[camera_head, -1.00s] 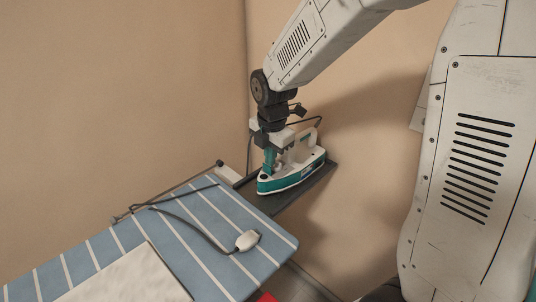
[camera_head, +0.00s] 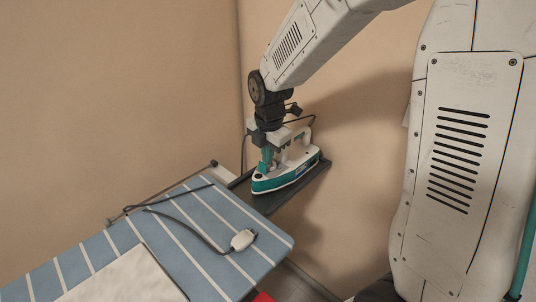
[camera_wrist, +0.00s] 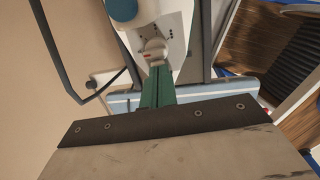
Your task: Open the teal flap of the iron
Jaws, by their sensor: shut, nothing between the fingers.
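The blue striped ironing board (camera_head: 205,210) carries a pale cloth (camera_head: 125,277) and a white plug (camera_head: 242,240) on a dark cord. The dark iron rest (camera_head: 314,179) juts from its far end. Beige walls stand close behind and to the right.

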